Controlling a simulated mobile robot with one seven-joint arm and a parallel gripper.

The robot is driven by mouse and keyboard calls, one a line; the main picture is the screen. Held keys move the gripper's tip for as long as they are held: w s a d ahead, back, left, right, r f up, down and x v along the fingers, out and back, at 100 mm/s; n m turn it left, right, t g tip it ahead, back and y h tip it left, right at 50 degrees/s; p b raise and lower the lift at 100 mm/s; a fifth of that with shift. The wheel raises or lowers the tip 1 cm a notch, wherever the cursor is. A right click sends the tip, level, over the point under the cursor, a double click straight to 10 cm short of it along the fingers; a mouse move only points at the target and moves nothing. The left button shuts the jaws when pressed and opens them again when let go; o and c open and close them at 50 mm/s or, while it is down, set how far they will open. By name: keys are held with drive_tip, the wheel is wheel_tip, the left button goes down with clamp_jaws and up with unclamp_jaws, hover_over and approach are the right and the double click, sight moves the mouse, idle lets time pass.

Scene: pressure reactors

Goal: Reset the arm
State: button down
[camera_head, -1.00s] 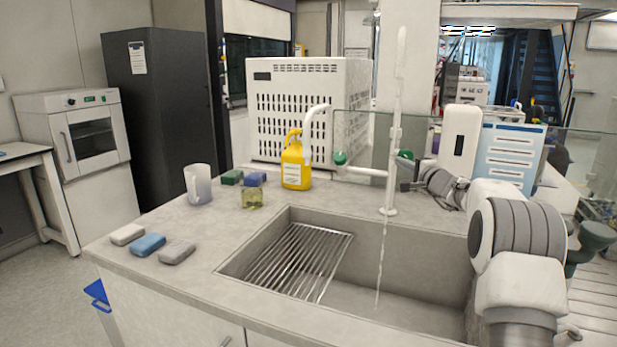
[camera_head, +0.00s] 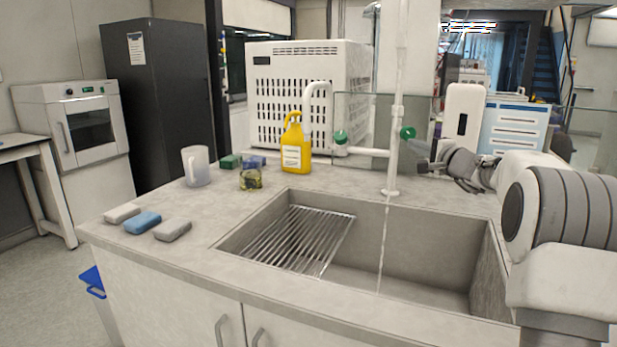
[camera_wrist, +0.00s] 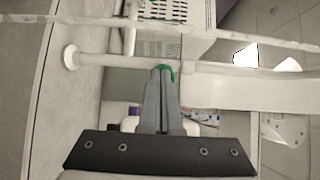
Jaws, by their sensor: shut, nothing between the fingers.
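My gripper (camera_wrist: 163,70) is shut and empty in the wrist view, its two grey fingers together. In the head view my gripper (camera_head: 420,155) shows small at the right of the faucet, with my arm reaching in from the right edge. The fingertips appear close to a green faucet handle (camera_head: 408,132), which also shows in the wrist view (camera_wrist: 172,70). I cannot tell whether they touch it. The white faucet (camera_head: 394,150) stands at the back of the sink (camera_head: 440,232), and a thin stream of water falls from it.
A metal rack (camera_head: 298,240) lies in the sink's left part. A white perforated box (camera_head: 300,95) and a glass panel (camera_head: 365,120) stand behind.

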drive_tip(key=s+a+f+n+g+y, duration=0.1)
drive_tip(key=s+a+n+g, duration=0.35)
drive_tip(key=s+a, duration=0.6)
drive_tip(key=s+a+f+n+g+y, duration=0.1)
drive_tip(key=s+a+n+g, duration=0.35)
drive_tip(key=s+a, duration=0.65)
drive_tip(key=s+d+f+n+g+h, duration=0.1)
drive_tip(key=s+d+f+n+h, duration=0.2)
drive_tip(key=s, duration=0.7)
drive_tip(key=s+d+f+n+g+h, duration=0.15)
drive_tip(key=s+f, duration=0.35)
drive_tip(key=s, duration=0.5)
drive_tip(key=s+d+f+n+h, duration=0.1)
drive_tip(key=s+d+f+h, duration=0.25)
drive_tip(key=s, duration=0.75)
wheel_tip(320, 180, up, 25)
drive_tip(key=p, duration=2.5)
drive_tip(key=shift+w+f+y, duration=0.2)
drive_tip(key=shift+w+y, duration=0.2)
